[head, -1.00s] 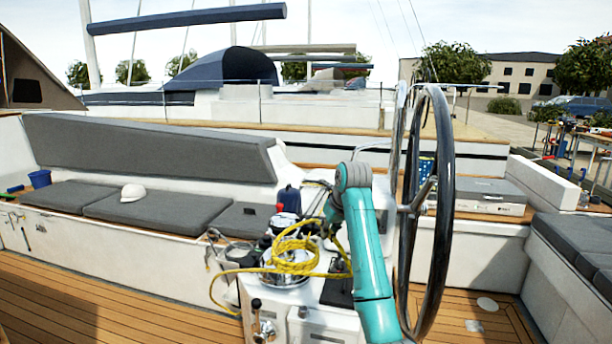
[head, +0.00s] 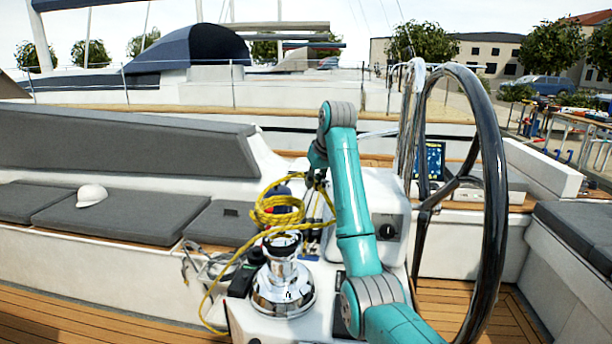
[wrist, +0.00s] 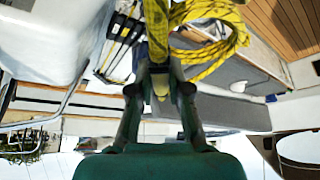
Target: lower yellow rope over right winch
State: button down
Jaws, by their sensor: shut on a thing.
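The yellow rope (head: 278,211) hangs in a loose, looped coil above and slightly behind the chrome winch (head: 284,286) in the head view. One strand runs down past the winch's left side towards the deck. The winch stands upright on the white console, its dark top showing and no coil around its drum. My gripper (wrist: 160,88) is shut on a strand of the yellow rope in the wrist view, and the coil (wrist: 212,38) hangs beside it. In the head view my gripper is small and partly hidden among rope and dark fittings.
The large steering wheel (head: 490,190) stands close to the right of my arm. The white console (head: 372,215) with a dark knob is behind the arm. Grey cushions (head: 120,215) with a white cap (head: 91,195) lie to the left. The wooden deck (head: 90,318) at front left is clear.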

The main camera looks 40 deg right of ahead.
jog(key=shift+f, duration=2.2)
jog(key=shift+f, duration=2.45)
jog(key=shift+f, duration=2.9)
notch_tip(320, 180, down, 8)
jog(key=shift+f, duration=0.35)
jog(key=shift+a, duration=0.1)
